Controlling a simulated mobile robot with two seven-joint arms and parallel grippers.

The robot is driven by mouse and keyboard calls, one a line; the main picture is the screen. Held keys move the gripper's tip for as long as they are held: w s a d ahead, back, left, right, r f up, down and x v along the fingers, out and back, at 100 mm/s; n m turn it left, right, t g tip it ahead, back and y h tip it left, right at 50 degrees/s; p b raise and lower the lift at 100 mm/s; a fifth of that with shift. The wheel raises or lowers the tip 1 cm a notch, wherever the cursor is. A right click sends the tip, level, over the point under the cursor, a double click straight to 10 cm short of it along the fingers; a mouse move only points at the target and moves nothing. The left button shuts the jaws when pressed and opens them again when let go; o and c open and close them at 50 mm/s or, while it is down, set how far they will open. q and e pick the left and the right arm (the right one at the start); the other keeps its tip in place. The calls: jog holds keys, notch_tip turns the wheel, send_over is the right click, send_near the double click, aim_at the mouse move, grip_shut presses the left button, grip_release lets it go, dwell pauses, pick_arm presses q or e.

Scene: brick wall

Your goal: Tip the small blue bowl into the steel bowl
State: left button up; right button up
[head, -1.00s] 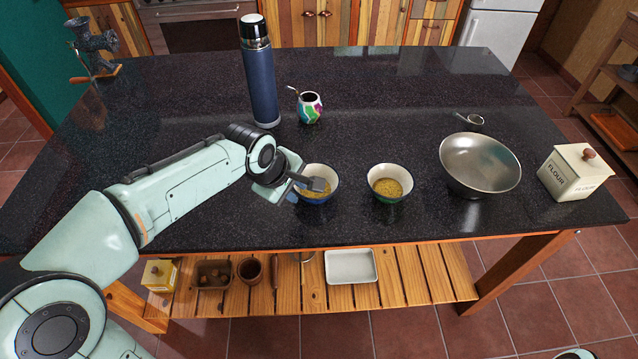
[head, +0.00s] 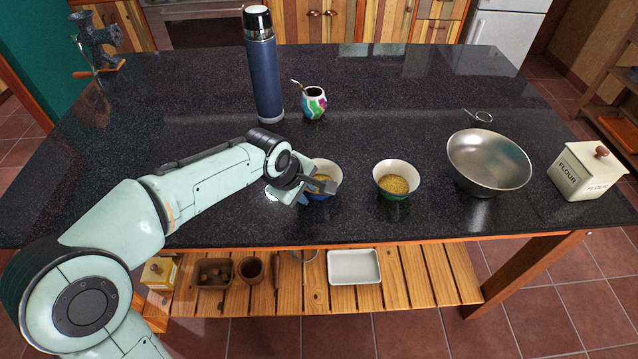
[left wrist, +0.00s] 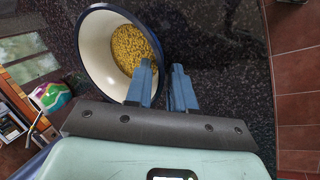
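The small blue bowl (head: 328,167) stands upright on the dark counter, with yellow grains inside and a cream interior. It also shows in the left wrist view (left wrist: 98,48). The steel bowl (head: 488,160) stands to the right on the counter and looks empty. My left gripper (head: 324,186) is at the near side of the blue bowl. In the left wrist view its fingers (left wrist: 161,88) are apart by a narrow gap, one over the bowl's inside and the other outside the rim. The fingers hide part of the rim. My right gripper is out of view.
A second bowl of yellow grains (head: 396,180) stands between the blue bowl and the steel bowl. A tall blue flask (head: 264,80) and a colourful cup (head: 314,104) stand behind.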

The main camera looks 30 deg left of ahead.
pick_arm(q)
grip_shut()
jog(key=shift+r, duration=0.1)
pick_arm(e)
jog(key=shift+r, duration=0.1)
pick_arm(q)
jog(key=shift+r+p, duration=2.55)
jog(key=shift+r, duration=1)
jog(key=shift+f, duration=0.1)
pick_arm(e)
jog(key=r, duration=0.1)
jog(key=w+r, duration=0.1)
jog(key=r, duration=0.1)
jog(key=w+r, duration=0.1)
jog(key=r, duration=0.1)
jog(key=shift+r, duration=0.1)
